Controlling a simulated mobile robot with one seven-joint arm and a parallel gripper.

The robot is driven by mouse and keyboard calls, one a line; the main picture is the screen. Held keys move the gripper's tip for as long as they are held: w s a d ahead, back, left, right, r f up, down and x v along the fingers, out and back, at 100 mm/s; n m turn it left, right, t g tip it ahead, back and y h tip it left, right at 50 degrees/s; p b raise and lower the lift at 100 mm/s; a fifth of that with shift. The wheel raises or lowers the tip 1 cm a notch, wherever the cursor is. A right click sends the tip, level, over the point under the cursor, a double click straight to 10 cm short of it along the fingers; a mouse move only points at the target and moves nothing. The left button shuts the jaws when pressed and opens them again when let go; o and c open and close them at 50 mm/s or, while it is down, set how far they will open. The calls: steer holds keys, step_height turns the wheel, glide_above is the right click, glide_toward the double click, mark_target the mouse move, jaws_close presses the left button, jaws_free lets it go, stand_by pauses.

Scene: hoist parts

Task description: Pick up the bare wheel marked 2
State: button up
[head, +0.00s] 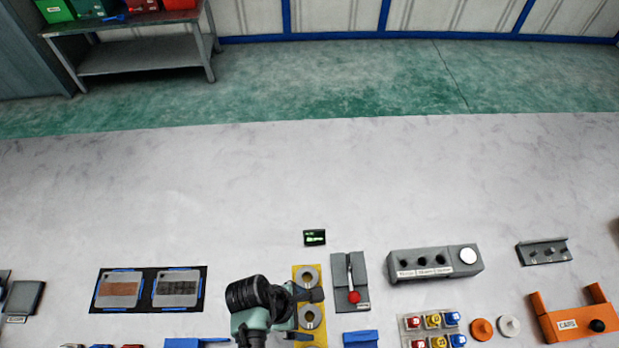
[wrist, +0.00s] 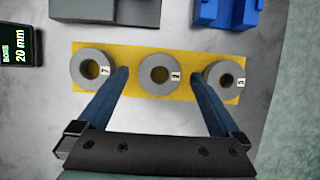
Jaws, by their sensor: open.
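A yellow board (wrist: 200,93) carries three grey ring-shaped wheels in a row. The middle wheel (wrist: 146,75) has a small white tag that appears to read 2. The left wheel (wrist: 80,69) has a tag hard to read, and the right wheel (wrist: 212,76) has one that looks like 3. My gripper (wrist: 163,72) is open, with a blue finger on either side of the middle wheel and nothing held. Whether the fingers touch it or are still above it cannot be told. In the head view my gripper (head: 309,316) is over the yellow board (head: 298,271).
A grey block with a red-knobbed lever (head: 342,270) stands right of the board, and a blue part (head: 360,338) sits nearer. A small display (head: 314,238) stands beyond. Two framed pads (head: 120,289) lie to the left.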

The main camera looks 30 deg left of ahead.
steer(key=shift+w+d+f, duration=0.1)
steer(key=shift+d+f, duration=0.05)
steer(key=shift+f, duration=0.3)
jaws_close()
